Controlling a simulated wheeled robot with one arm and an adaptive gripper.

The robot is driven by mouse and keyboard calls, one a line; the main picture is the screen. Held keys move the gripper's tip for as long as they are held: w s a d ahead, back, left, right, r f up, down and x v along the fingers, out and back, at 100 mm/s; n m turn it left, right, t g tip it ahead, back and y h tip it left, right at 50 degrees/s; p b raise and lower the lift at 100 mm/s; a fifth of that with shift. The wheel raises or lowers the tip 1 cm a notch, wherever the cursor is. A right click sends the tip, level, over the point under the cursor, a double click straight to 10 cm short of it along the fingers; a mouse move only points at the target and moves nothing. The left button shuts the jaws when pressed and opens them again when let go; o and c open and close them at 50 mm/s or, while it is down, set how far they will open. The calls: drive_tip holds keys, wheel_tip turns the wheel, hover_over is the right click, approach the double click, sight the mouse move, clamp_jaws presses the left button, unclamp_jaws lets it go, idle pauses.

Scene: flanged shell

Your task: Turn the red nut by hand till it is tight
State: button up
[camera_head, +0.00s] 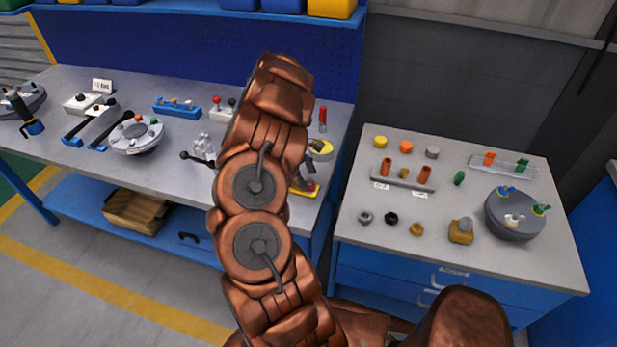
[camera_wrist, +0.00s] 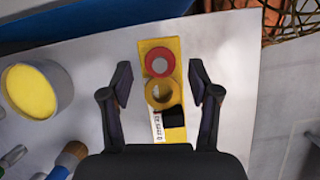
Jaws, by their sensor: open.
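The red nut, a red ring (camera_wrist: 160,61) with a pale centre, sits at the upper end of a yellow plate (camera_wrist: 157,45) in the wrist view. A yellow ring (camera_wrist: 160,92) lies just below it, then a black block (camera_wrist: 174,117) and a white label with print. My gripper (camera_wrist: 160,80) is open, one finger on each side of the plate, and grips nothing. Its fingertips are level with the red and yellow rings, with gaps on both sides.
A grey round tub with yellow inside (camera_wrist: 37,90) stands left of my gripper. Tool handles (camera_wrist: 68,158) lie at lower left. The bench edge is close on the right. A second table (camera_head: 385,258) with several fittings stands right, across a gap.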

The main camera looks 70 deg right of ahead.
sight(310, 185)
drive_tip(key=shift+p+x, duration=0.3)
drive_tip(key=shift+x, duration=0.8)
drive_tip(key=c, duration=1.2)
drive_tip(key=shift+o, duration=0.2)
drive_tip(key=shift+f+b, duration=0.2)
drive_tip(key=shift+b, duration=0.15)
